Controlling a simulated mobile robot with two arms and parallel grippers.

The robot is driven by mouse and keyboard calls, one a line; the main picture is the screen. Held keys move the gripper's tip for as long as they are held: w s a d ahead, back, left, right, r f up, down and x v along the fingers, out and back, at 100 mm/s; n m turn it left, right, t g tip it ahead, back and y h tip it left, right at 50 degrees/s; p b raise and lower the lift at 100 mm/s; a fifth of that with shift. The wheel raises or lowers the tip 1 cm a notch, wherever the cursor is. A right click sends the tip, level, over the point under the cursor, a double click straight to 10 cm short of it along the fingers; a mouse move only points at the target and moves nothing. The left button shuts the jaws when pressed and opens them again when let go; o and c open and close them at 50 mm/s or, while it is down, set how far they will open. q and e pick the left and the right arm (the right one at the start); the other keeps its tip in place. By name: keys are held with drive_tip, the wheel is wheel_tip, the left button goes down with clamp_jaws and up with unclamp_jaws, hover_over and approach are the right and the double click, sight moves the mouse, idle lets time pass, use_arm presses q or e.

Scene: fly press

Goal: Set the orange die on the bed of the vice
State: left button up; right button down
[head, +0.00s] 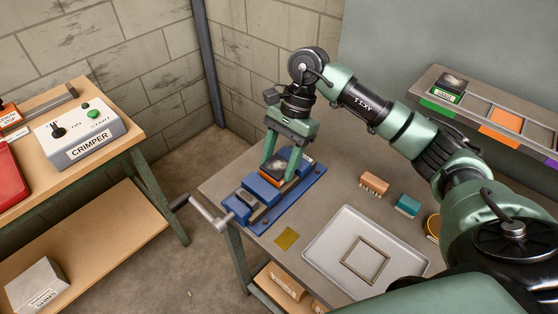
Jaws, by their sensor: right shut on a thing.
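The orange die (272,174), a block with a dark top and an orange lower edge, is between the fingers of my right gripper (279,168). The gripper points down and is shut on the die. The die is at the blue vice (240,207), behind its front blue block. Whether the die touches the bed or hangs just above it I cannot tell, because the fingers and vice blocks hide its underside. The vice stands at the left of the grey table, its crank handle sticking out to the left. My left gripper is not in view.
The grey table (330,190) also holds a tray (325,265) with a square frame, a brown brush-like block (374,184), a teal block (407,205) and a yellow plate (286,238). A rack (471,105) with coloured labels is at right. A crimper box (83,135) sits on the left bench.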

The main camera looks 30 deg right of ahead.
drive_tip(key=shift+r+b, duration=0.15)
drive_tip(key=shift+b, duration=0.5)
idle(1.3)
drive_tip(key=shift+f+b, duration=0.55)
drive_tip(key=shift+b, duration=0.4)
idle(0.9)
drive_tip(key=shift+b, duration=0.35)
idle(0.7)
idle(0.3)
drive_tip(key=shift+c, duration=2.2)
unclamp_jaws()
drive_tip(key=shift+s+f, duration=0.1)
drive_tip(key=b+v, duration=0.1)
drive_tip(key=v, duration=0.7)
